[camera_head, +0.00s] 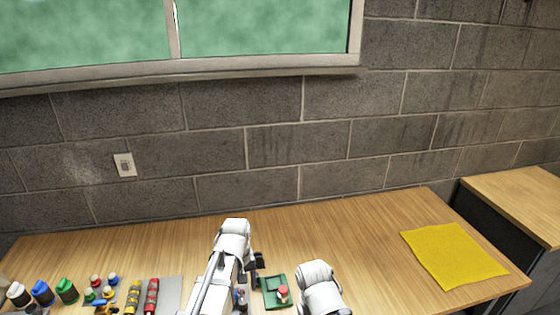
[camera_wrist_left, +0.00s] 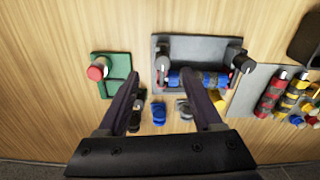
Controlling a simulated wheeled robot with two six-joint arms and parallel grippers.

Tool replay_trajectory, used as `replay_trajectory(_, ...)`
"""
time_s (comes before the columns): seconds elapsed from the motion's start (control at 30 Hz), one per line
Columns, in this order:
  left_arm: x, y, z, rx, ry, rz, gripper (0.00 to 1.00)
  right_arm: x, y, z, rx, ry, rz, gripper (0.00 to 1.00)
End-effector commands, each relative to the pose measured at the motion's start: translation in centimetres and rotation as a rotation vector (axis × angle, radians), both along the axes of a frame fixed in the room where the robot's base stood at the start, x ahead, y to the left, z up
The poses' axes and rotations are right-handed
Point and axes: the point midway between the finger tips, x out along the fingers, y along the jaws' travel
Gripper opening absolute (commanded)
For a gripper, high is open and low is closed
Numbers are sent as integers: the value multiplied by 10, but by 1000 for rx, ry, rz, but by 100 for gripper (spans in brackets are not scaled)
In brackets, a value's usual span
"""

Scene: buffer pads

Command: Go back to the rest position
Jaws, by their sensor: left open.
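My left gripper (camera_head: 258,264) is partly hidden beside its white arm in the head view. In the left wrist view its two dark fingers (camera_wrist_left: 161,78) are spread apart with nothing held between them. Beyond the fingertips is a grey tray (camera_wrist_left: 190,45) with a blue ribbed piece (camera_wrist_left: 205,78) along its near side. A green block (camera_wrist_left: 118,62) with a red-topped cylinder (camera_wrist_left: 97,69) lies left of the tray; the block also shows in the head view (camera_head: 272,290). A white link of my right arm shows at the bottom of the head view, but its gripper does not.
Small blue and black pieces (camera_wrist_left: 159,112) lie near the fingers. Red and yellow ribbed cylinders (camera_head: 151,297) and several colored bottles (camera_head: 67,290) stand at the table's left. A yellow cloth (camera_head: 455,255) lies at the right. The table's back middle is clear.

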Motion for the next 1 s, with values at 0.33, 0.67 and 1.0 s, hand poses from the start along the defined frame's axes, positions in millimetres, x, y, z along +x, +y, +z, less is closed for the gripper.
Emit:
replay_trajectory(0.33,-114,-84,1,75,50,-610,67,0,0,0,0,0,0,50)
replay_trajectory(0.67,-131,-95,2,91,63,-735,67,0,0,0,0,0,0,50)
replay_trajectory(1.0,-130,-94,2,90,62,-731,67,0,0,0,0,0,0,50)
